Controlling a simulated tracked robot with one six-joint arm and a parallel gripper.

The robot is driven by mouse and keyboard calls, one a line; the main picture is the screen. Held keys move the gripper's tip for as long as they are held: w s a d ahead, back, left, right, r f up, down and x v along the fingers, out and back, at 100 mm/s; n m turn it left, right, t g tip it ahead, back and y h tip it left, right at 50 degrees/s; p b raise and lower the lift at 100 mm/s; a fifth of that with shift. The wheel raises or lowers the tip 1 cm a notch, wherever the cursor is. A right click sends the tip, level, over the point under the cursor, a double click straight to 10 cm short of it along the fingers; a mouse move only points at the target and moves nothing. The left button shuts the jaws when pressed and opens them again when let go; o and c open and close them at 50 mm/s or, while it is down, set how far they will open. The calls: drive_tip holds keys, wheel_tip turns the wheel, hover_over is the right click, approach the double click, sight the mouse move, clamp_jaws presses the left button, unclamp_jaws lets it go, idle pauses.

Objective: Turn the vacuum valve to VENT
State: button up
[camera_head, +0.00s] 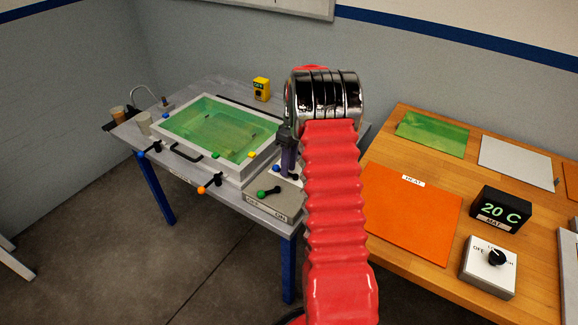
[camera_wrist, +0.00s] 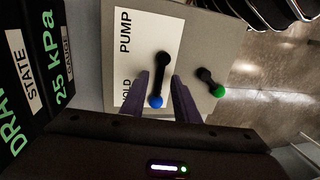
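The vacuum valve is a black lever with a blue knob (camera_wrist: 155,101) on a grey panel in the wrist view. Its white label strip (camera_wrist: 130,50) reads PUMP and, lower down, a partly covered HOLD; no VENT mark shows. The knob points down the picture, level with HOLD. My gripper (camera_wrist: 159,75) has its two dark purple fingers on either side of the lever and knob, with gaps visible. In the head view my gripper (camera_head: 288,155) reaches down behind my red arm, beside a small blue knob (camera_head: 276,168).
A green-knobbed lever (camera_wrist: 218,91) stands close right of my fingers; it also shows in the head view (camera_head: 262,193). A black display (camera_wrist: 40,70) reads 25 kPa. The green resin bath (camera_head: 215,128) is left of my gripper, a wooden table (camera_head: 455,170) right.

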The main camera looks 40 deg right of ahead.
sight(292, 175)
wheel_tip(292, 175, up, 13)
drive_tip(key=w+d, duration=0.1)
drive_tip(key=d, duration=0.1)
drive_tip(key=shift+d, duration=0.25)
idle(0.6)
drive_tip(key=s+a+f+m, duration=0.3)
drive_tip(key=m, duration=0.2)
drive_tip(key=s+a+r+t, duration=0.2)
drive_tip(key=s+a+r, duration=0.2)
drive_tip(key=s+a, duration=0.4)
drive_tip(key=s+a+r+t+h, duration=0.1)
drive_tip(key=s+a+r, duration=0.4)
drive_tip(key=a, duration=0.8)
drive_tip(key=s+a+r+t+h, duration=0.1)
drive_tip(key=s+a+r+t, duration=0.2)
drive_tip(key=s+a, duration=0.7)
drive_tip(key=shift+s+a+r+n, duration=0.2)
drive_tip(key=shift+s+r+n, duration=0.2)
drive_tip(key=shift+s+r, duration=0.3)
